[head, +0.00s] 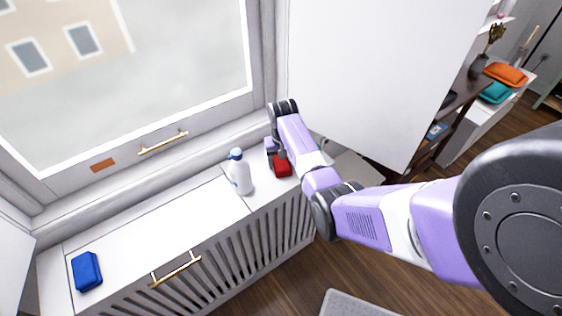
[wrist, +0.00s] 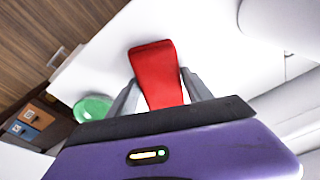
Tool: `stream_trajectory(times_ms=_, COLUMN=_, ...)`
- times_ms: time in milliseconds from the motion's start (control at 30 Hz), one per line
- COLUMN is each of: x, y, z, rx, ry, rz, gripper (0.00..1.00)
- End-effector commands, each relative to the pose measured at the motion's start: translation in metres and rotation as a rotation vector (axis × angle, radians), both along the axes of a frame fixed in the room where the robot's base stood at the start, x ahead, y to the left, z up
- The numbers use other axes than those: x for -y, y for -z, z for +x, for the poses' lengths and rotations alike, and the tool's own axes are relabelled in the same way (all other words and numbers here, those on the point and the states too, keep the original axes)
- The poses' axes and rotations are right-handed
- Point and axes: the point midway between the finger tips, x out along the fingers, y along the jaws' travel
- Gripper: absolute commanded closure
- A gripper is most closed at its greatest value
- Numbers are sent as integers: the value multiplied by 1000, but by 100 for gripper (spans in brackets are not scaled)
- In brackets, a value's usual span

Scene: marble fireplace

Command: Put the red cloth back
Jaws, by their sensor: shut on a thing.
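The red cloth (head: 282,167) is a small folded block at the right end of the white window-sill cabinet top (head: 150,222). My gripper (head: 275,152) reaches down over it from above, and my arm partly hides the jaws in the head view. In the wrist view the red cloth (wrist: 155,75) sits between the two grey fingers of my gripper (wrist: 160,92), which are shut on it. The white surface shows behind the cloth. I cannot tell whether the cloth touches the surface or is slightly above it.
A white bottle with a blue cap (head: 239,173) stands just left of the cloth. A blue folded cloth (head: 87,271) lies at the far left. A green round thing (wrist: 92,108) shows in the wrist view. Orange (head: 506,74) and teal (head: 495,92) cloths lie at the far right.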

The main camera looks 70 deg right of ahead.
Motion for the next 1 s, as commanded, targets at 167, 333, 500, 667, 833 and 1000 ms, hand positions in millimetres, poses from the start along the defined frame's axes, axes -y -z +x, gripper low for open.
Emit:
stream_trajectory(times_ms=167, x=0, y=0, z=0, rx=1, ry=0, rz=-2, gripper=79)
stream_trajectory(times_ms=333, x=0, y=3, z=0, rx=1, ry=0, rz=-1, gripper=79)
stream_trajectory(times_ms=500, x=0, y=3, z=0, rx=1, ry=0, rz=-2, gripper=20)
stream_trajectory(times_ms=667, x=0, y=3, z=0, rx=1, ry=0, rz=-1, gripper=20)
stream_trajectory(times_ms=833, x=0, y=1, z=0, rx=1, ry=0, rz=-1, gripper=20)
stream_trajectory(times_ms=1000, x=-1, y=-16, z=0, rx=2, ry=0, rz=-3, gripper=20)
